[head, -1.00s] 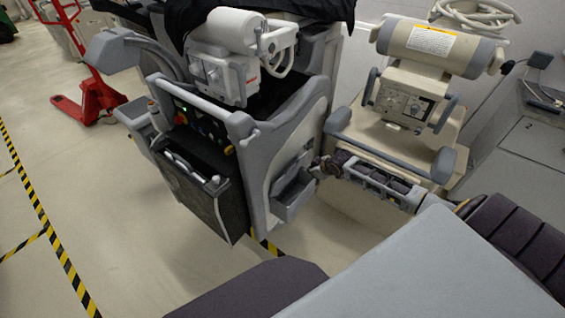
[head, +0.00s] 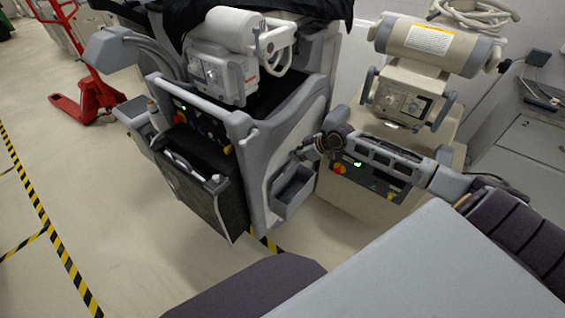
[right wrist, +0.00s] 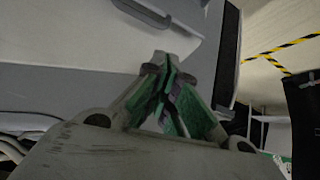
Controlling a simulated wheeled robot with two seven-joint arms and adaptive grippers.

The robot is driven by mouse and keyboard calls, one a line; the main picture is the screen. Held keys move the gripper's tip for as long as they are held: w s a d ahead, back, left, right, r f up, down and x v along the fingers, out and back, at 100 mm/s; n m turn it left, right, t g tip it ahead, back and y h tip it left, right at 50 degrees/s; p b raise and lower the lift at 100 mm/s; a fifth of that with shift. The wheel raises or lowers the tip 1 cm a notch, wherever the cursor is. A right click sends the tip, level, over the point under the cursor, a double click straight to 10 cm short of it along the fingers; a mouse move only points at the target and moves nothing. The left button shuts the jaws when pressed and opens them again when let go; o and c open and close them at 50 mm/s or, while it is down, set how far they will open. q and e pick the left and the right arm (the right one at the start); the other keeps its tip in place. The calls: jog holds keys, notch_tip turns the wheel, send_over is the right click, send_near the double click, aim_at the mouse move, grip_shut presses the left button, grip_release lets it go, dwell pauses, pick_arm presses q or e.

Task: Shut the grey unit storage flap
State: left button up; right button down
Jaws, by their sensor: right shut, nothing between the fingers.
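The grey unit (head: 285,135) is a cart under a black cover, left of centre in the head view. A grey bin-like flap (head: 293,190) on its right side stands out from the side panel, open at the top. A dark front panel with a pale handle (head: 205,185) also leans outward. My right gripper (head: 303,151) is at the side panel, just above the side flap; contact cannot be told. In the right wrist view its fingers (right wrist: 167,68) are together and empty, in front of a grey surface (right wrist: 75,95). My left gripper is out of view.
A cream unit (head: 350,195) with a lit control panel stands right of the grey unit, behind my right arm. A red pallet jack (head: 90,105) is at the back left. The floor (head: 110,210) at left is clear, with yellow-black tape (head: 45,225).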

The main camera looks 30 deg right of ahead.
send_over(286, 168)
jog(key=shift+a+f+b, duration=0.1)
jog(key=shift+f+b, duration=0.3)
jog(key=shift+f, duration=2.25)
jog(key=shift+w+a+f, duration=0.2)
jog(key=shift+w+f, duration=0.25)
jog(key=shift+f, duration=0.1)
jog(key=shift+w+a+f, duration=0.2)
jog(key=shift+w+f, duration=0.05)
jog(key=shift+f, duration=0.15)
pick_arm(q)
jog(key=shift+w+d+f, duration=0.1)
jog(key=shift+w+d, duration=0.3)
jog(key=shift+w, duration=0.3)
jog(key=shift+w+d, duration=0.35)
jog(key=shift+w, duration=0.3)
pick_arm(e)
jog(key=shift+w+f, duration=0.1)
pick_arm(q)
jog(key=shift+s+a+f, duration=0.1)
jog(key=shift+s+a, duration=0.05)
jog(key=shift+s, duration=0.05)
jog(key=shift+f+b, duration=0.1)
jog(key=shift+b, duration=0.3)
